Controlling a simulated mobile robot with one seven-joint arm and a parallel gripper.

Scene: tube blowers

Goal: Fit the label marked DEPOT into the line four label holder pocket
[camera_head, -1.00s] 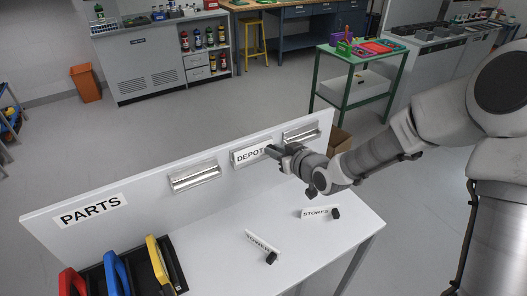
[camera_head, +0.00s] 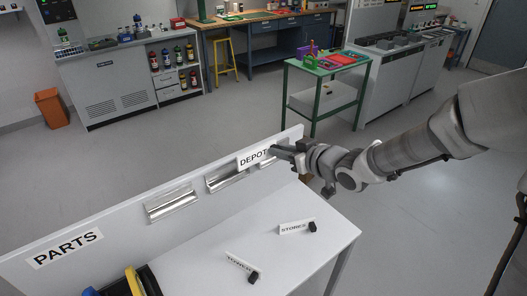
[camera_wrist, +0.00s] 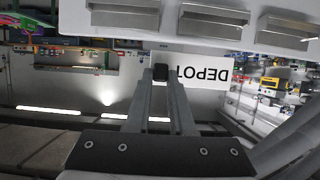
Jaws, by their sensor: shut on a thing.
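The DEPOT label (camera_head: 252,159) is a white plate with black letters, held upright near the top of the white board. My gripper (camera_head: 284,151) is shut on the black grip block (camera_wrist: 161,72) at one end of it. In the wrist view the label (camera_wrist: 208,73) appears upside down, apart from the metal holders. The board carries a left holder (camera_head: 172,205), a middle holder (camera_head: 225,179) and a right holder (camera_head: 266,163), partly hidden by the label and gripper. No line number is readable on them.
A STORES label (camera_head: 295,228) and another label (camera_head: 240,262), its word hard to read, lie on the white table with black grip blocks. A PARTS sign (camera_head: 68,247) is on the board's left. A yellow-handled item (camera_head: 133,281) stands at front left.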

